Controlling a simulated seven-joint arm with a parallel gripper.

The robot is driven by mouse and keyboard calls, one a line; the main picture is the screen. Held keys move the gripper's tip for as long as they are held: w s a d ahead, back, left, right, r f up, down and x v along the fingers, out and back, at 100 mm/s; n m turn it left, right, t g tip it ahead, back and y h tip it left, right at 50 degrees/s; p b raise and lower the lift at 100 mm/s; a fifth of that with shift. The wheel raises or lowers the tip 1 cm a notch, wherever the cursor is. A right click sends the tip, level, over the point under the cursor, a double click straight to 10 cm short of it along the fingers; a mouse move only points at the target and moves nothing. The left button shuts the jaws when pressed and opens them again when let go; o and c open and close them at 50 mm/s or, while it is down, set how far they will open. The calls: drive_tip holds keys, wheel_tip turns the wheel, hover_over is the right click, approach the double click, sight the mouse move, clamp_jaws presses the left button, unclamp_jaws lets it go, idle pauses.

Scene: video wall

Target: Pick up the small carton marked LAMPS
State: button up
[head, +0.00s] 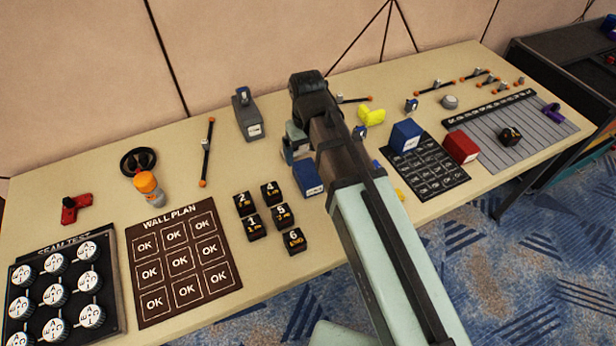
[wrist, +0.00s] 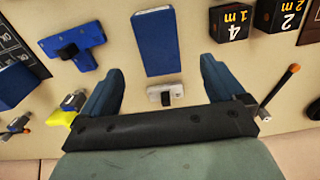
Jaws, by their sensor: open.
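A small blue carton (head: 308,178) with a white label on one side lies on the table beside the numbered black cubes. I cannot read its label. In the wrist view the blue carton (wrist: 157,42) lies ahead of my gripper (wrist: 160,68), roughly in line with the gap between the fingers. The fingers are spread, with nothing held, and appear short of the carton. In the head view my arm hides most of the gripper. Another blue carton (head: 405,137) and a red carton (head: 461,147) stand further right, their labels also unreadable.
Black numbered cubes (head: 268,212) stand close left of the near blue carton. A small pale piece with a black knob (wrist: 165,95) lies between the fingers, near the palm. A blue T-shaped piece (wrist: 72,50) and a yellow item (head: 371,115) are nearby. The table's front edge is close.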

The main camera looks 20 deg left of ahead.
sight(308, 172)
drive_tip(key=shift+d+f, duration=0.1)
drive_tip(key=shift+f, duration=4.95)
drive_tip(key=shift+r, duration=0.1)
drive_tip(key=c, duration=1.2)
